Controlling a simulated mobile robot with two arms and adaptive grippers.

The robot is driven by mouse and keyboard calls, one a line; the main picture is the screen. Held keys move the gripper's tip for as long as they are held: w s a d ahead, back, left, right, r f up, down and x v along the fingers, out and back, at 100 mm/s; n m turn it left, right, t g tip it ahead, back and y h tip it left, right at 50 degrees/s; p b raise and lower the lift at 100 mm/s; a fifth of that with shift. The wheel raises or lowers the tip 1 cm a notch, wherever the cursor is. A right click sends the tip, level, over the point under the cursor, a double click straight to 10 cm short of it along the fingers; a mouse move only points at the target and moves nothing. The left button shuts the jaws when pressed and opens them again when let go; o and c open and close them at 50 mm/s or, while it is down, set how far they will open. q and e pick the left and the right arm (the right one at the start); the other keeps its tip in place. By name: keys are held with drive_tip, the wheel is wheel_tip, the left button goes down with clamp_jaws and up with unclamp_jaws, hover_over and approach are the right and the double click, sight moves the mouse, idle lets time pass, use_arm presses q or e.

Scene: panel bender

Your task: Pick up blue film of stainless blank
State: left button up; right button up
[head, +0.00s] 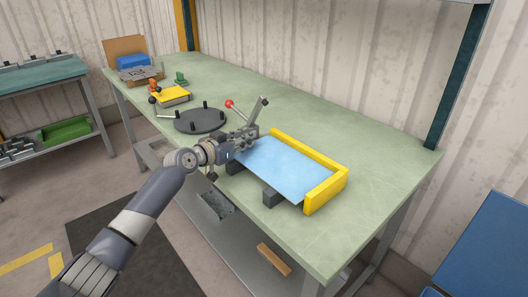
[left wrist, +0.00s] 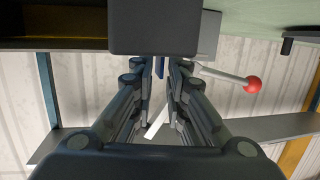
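The stainless blank with its light blue film (head: 290,167) lies flat on the workbench, against a yellow L-shaped stop (head: 322,163). It rests on dark blocks (head: 272,195) at its front edge. My left gripper (head: 246,138) is at the blank's left end, seen from the side. In the left wrist view its two fingers (left wrist: 160,75) run close together with a narrow gap. A small blue strip (left wrist: 160,67) shows in that gap; I cannot tell whether it is film or whether the fingers touch it. My right gripper is not in view.
A red-knobbed lever (head: 230,104) rises just behind my left gripper; its knob also shows in the left wrist view (left wrist: 253,84). A dark round plate (head: 200,120) with pegs is to the left. A yellow-topped block (head: 171,95) stands farther back. The bench's right end (head: 385,170) is clear.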

use_arm(q)
clamp_jaws()
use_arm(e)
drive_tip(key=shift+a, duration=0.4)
